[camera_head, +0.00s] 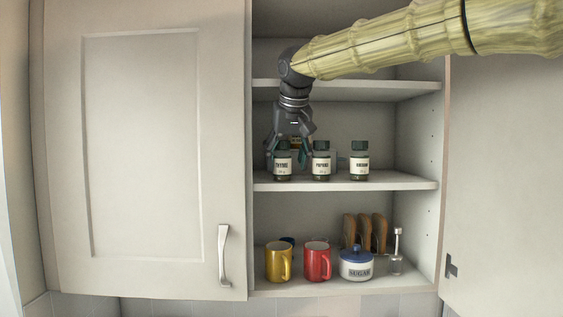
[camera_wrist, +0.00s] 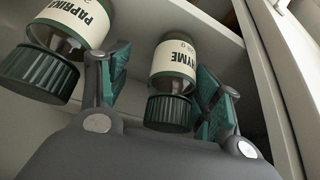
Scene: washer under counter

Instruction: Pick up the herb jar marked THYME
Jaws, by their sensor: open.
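The THYME jar (camera_head: 283,169) is a small jar with a dark green lid and a cream label. It stands upright at the left of the front row on the middle shelf (camera_head: 340,184). My gripper (camera_head: 287,154) points down over it, open, with a teal-padded finger to each side of its lid. In the wrist view the jar (camera_wrist: 175,62), labelled "...YME", shows between the open fingers (camera_wrist: 165,92), with gaps at both sides. Its lower end is cut off by the fingers' surroundings in neither view clearly.
A PAPRIKA jar (camera_head: 321,165) stands close to the right, also large in the wrist view (camera_wrist: 78,20). A third jar (camera_head: 360,165) stands farther right. Another jar is partly hidden behind my gripper. The left cabinet door (camera_head: 140,150) is beside the opening. Mugs and a sugar pot (camera_head: 356,266) sit below.

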